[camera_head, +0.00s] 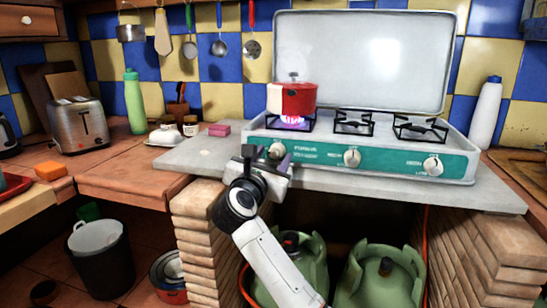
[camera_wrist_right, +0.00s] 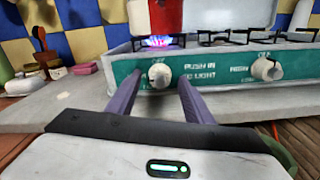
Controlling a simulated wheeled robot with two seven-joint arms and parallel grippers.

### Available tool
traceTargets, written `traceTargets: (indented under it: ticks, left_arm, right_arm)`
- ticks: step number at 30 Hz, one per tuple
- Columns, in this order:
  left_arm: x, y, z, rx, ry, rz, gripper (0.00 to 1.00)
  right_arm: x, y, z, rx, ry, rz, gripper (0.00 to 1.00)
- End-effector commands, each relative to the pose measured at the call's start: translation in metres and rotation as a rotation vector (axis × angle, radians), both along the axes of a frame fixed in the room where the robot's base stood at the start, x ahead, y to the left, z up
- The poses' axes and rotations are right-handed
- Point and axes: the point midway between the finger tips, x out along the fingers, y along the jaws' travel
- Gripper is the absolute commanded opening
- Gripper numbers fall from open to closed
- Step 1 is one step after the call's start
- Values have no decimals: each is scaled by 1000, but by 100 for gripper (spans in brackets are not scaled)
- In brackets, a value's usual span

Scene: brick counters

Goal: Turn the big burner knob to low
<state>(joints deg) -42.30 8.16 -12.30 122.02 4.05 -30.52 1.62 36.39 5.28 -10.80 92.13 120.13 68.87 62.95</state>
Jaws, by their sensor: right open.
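The stove (camera_head: 400,152) has a green front panel with three white knobs. The left knob (camera_head: 277,150) is below the lit left burner; in the right wrist view the same knob (camera_wrist_right: 160,76) appears between my fingertips. My right gripper (camera_head: 266,157) is open in front of it, a finger on each side in the picture; I cannot tell whether they touch it. The middle knob (camera_head: 352,157) and right knob (camera_head: 432,165) are clear of the gripper. Blue-violet flame (camera_head: 292,122) shows under a red and white pot (camera_head: 297,98). My left gripper is not in view.
The grey counter edge (camera_head: 400,190) runs below the panel. The raised stove lid (camera_head: 362,60) stands behind the burners. A pink block (camera_head: 219,130) and small jars (camera_head: 190,126) are left of the stove. Green gas cylinders (camera_head: 380,275) stand below the counter.

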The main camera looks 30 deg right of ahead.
Motion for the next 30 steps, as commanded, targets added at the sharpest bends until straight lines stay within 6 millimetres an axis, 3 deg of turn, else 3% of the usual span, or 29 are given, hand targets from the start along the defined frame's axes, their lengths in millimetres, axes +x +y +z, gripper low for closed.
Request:
traceTargets:
  ticks: [12, 20, 30]
  left_arm:
    - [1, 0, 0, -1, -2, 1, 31]
    - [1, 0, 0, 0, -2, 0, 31]
    - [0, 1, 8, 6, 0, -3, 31]
  right_arm:
    - [7, -9, 0, -1, -1, 0, 47]
    - [7, -9, 0, -1, 0, 0, 6]
    - [7, -8, 2, -32, 41, 0, 6]
